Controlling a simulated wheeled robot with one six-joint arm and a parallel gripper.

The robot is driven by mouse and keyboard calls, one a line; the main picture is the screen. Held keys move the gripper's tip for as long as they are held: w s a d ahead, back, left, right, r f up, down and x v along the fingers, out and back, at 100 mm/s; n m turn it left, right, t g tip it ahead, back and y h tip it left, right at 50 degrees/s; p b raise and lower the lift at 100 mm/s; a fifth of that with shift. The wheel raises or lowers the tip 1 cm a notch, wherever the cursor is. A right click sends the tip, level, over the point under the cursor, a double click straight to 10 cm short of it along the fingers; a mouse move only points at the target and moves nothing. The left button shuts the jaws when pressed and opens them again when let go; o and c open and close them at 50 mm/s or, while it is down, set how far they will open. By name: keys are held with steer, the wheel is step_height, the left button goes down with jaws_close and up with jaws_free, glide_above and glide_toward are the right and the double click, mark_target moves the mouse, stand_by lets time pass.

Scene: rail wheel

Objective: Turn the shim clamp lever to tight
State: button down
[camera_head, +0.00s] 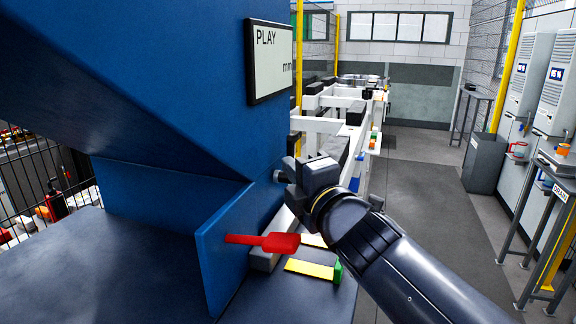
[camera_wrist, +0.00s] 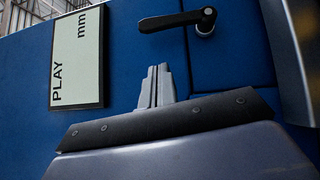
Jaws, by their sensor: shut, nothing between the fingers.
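In the wrist view a black lever (camera_wrist: 172,21) with a round pivot end is mounted on a blue panel, its arm reaching left from the pivot. No tight marking can be read beside it, so I cannot confirm that it is the shim clamp lever. My gripper (camera_wrist: 157,72) is shut and empty, its grey fingertips pointing at the panel below the lever in the picture, apart from it. In the head view my gripper (camera_head: 284,172) is by the blue machine's right side, and my wrist hides much of that area.
A display (camera_head: 270,60) reading PLAY and mm is on the blue machine; it also shows in the wrist view (camera_wrist: 77,60). A red paddle-shaped piece (camera_head: 280,242) and a yellow strip (camera_head: 308,268) are low in front. The grey aisle (camera_head: 405,180) is open to the right.

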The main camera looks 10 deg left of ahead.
steer(key=p+v, duration=0.1)
steer(key=v, duration=0.6)
steer(key=shift+s+r, duration=0.25)
steer(key=shift+s, duration=0.2)
steer(key=shift+d, duration=0.1)
